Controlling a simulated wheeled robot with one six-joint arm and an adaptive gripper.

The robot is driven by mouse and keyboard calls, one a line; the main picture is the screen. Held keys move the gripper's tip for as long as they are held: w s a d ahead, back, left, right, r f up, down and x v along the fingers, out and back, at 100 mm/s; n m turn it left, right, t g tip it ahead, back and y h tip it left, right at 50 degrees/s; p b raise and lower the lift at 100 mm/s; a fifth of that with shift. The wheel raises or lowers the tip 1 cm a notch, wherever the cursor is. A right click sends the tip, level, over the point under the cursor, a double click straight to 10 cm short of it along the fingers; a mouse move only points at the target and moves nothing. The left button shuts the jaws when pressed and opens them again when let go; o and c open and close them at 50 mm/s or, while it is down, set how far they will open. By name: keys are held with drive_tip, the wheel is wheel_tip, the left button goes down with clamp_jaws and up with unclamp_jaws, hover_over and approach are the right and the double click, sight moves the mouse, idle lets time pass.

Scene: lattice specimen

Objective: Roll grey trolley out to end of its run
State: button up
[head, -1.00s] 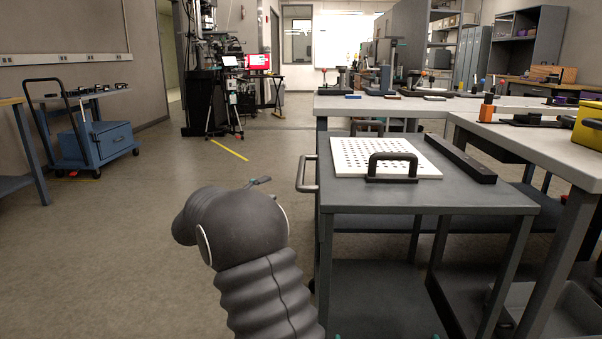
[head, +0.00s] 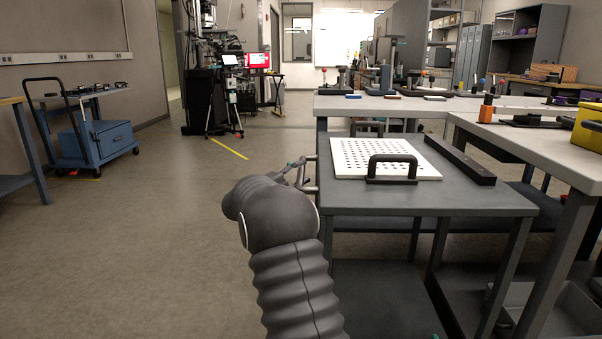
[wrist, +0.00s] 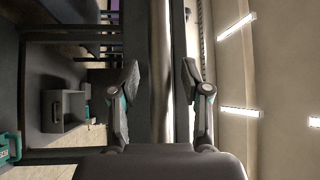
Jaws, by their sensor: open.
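The grey trolley (head: 460,201) stands at the right in the head view, with a push bar (head: 311,188) on its left side, partly hidden by my arm. My gripper (head: 299,167) is at that bar, mostly hidden behind my own wrist. In the wrist view my gripper (wrist: 162,82) has its two fingers apart. A pale, shiny upright bar (wrist: 161,50), which looks like the push bar, runs between them, with gaps at the fingertips. I cannot tell how deep it sits between the fingers.
A white perforated plate (head: 350,158) with a dark handle and a black bar (head: 459,161) lie on the trolley top. Light-topped benches (head: 560,160) stand behind and right. A blue cart (head: 105,140) is far left. The floor (head: 150,230) left of the trolley is clear.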

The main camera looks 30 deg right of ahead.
drive_tip(key=shift+d, duration=0.3)
clamp_jaws()
drive_tip(key=shift+w+a, duration=0.15)
drive_tip(key=shift+a, duration=0.05)
